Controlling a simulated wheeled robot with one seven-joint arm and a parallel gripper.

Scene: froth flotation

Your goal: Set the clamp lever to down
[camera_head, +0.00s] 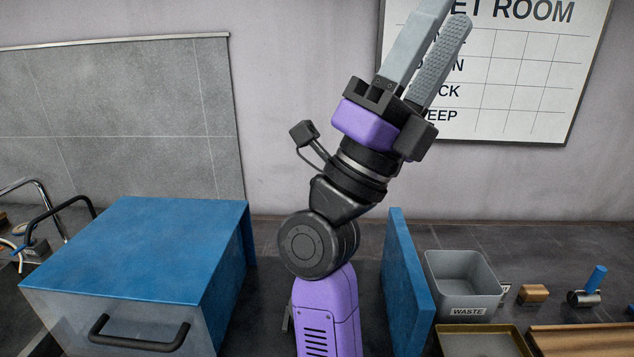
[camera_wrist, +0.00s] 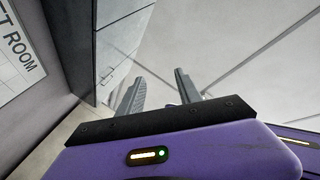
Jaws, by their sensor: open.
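My gripper (camera_head: 446,22) is raised high in the middle of the head view, pointing up and to the right in front of the wall board. Its two grey fingers are apart with nothing between them. In the wrist view the fingers (camera_wrist: 159,88) are also apart and empty, pointing at the upper wall and ceiling. I cannot make out a clamp lever in either view; my arm hides part of the bench between the blue panels.
A blue box (camera_head: 140,245) with a black handle stands at left. A blue upright panel (camera_head: 408,280) stands right of my arm. Further right are a grey WASTE bin (camera_head: 462,284), a wooden block (camera_head: 533,294), a blue-handled item (camera_head: 597,279) and a tray (camera_head: 485,342).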

